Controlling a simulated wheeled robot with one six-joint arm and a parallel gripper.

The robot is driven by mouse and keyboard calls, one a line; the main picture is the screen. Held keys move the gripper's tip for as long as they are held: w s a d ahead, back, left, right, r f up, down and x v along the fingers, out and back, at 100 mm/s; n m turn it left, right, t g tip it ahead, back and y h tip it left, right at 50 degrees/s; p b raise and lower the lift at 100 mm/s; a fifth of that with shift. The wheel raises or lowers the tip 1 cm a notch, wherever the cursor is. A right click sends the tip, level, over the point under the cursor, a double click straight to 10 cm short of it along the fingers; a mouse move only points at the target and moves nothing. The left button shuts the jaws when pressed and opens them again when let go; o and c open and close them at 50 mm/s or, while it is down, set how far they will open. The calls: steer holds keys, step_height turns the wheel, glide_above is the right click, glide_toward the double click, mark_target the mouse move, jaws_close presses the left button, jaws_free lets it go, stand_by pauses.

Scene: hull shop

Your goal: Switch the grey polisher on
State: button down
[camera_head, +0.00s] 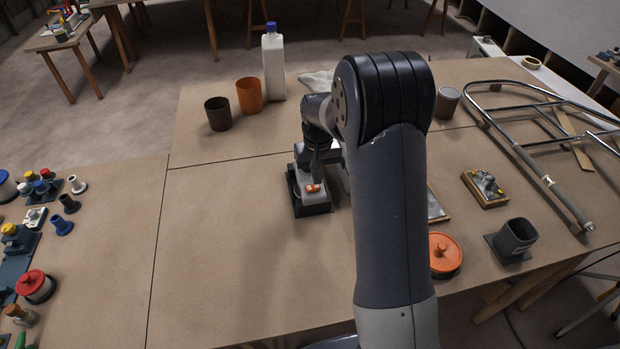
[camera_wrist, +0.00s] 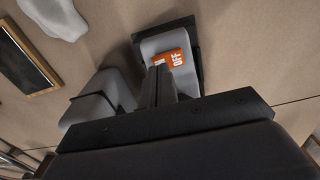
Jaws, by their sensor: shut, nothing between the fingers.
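The grey polisher (camera_head: 301,180) sits in a black base on the bench, left of my arm. Its orange switch (camera_head: 313,188) faces the camera; in the wrist view the switch (camera_wrist: 172,58) reads OFF at its right end, with an N showing beside my fingers. My gripper (camera_head: 317,176) is shut and empty, pointing down over the polisher. In the wrist view the fingertips (camera_wrist: 158,70) are at the switch's left end and cover part of it. I cannot tell whether they press on it. A second grey rounded part (camera_wrist: 100,100) shows left of the fingers.
Behind stand a brown cup (camera_head: 218,114), an orange cup (camera_head: 249,96) and a white bottle (camera_head: 273,65) with a blue cap. An orange lidded pot (camera_head: 444,254) and a dark grey cup (camera_head: 514,240) stand right of my arm. The bench left of the polisher is clear.

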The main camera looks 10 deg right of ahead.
steer(key=shift+f+b, duration=0.45)
steer(key=shift+f, duration=0.35)
steer(key=shift+r+p, duration=2.5)
steer(key=shift+r, duration=1.05)
